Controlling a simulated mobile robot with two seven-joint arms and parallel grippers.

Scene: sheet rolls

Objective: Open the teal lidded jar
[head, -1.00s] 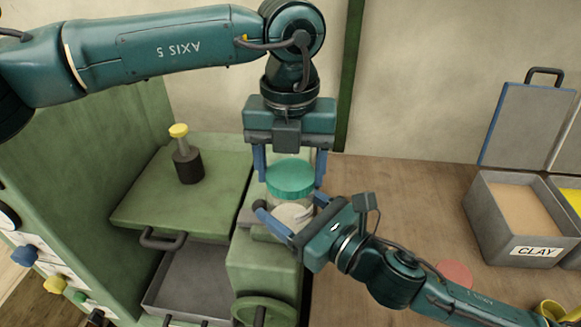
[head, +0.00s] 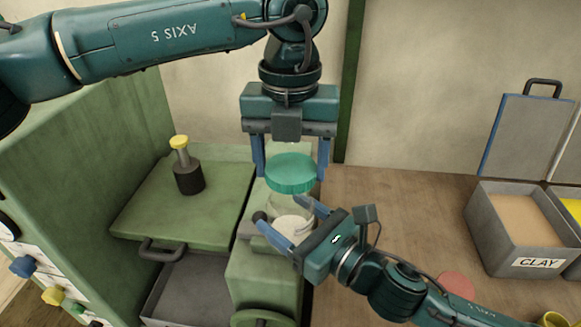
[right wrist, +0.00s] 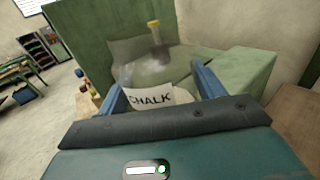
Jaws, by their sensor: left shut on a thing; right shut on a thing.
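The jar (head: 290,227) is clear glass with pale contents and stands on a green ledge. In the right wrist view the jar (right wrist: 150,72) has a white CHALK label. The round teal lid (head: 290,176) is off the jar and level, a little above its mouth. My left gripper (head: 290,170) points down and is shut on the lid's sides. My right gripper (head: 281,208) comes in from the lower right and is shut around the jar's body, one finger on each side. The right wrist view shows no lid on the jar.
A green press with a yellow-topped dark plunger (head: 188,170) stands to the left, above an open drawer (head: 190,290). On the right, a grey open box marked CLAY (head: 520,235) stands on the wooden bench. A pink disc (head: 457,284) lies near my right arm.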

